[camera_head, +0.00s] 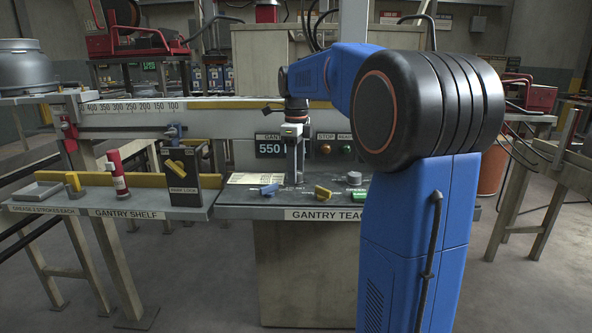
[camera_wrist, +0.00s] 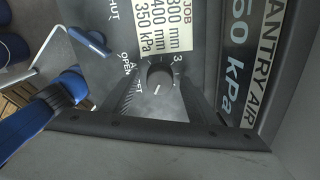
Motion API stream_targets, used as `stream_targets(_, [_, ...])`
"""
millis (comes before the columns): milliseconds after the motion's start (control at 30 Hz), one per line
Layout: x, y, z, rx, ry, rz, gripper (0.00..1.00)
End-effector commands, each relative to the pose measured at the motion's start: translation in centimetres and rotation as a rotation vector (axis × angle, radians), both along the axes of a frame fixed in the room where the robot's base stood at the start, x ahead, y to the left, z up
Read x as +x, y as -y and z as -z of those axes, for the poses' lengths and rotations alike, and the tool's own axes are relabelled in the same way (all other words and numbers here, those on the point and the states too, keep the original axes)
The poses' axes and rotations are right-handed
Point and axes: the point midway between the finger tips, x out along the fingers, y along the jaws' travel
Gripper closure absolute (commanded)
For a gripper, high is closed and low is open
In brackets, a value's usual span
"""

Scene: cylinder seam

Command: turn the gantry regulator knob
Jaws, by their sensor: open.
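The round black regulator knob (camera_wrist: 160,75) shows in the wrist view on the grey panel, with a pale pointer line and scale marks around it. My gripper (camera_wrist: 158,92) is open, with one finger on each side of the knob in the picture. I cannot tell whether the fingers are down around it or still above it. In the head view my gripper (camera_head: 295,172) points straight down at the gantry teach panel (camera_head: 245,212) and hides the knob. The gantry air display (camera_head: 270,148) reads 550; its right part is hidden by my gripper.
A blue lever (camera_head: 269,189) lies left of my gripper, between open and shut labels in the wrist view. A job card (camera_wrist: 163,25) lists 350 kPa. A red cylinder (camera_head: 116,172) stands on the left shelf.

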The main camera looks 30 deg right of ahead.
Motion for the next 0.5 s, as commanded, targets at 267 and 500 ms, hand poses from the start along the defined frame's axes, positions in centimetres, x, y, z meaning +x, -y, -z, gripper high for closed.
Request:
stream_targets(267, [0.01,0.01,-0.01,0.000,0.000,0.000,0.64])
stream_targets(500, [0.01,0.00,-0.03,0.000,0.000,-0.001,0.88])
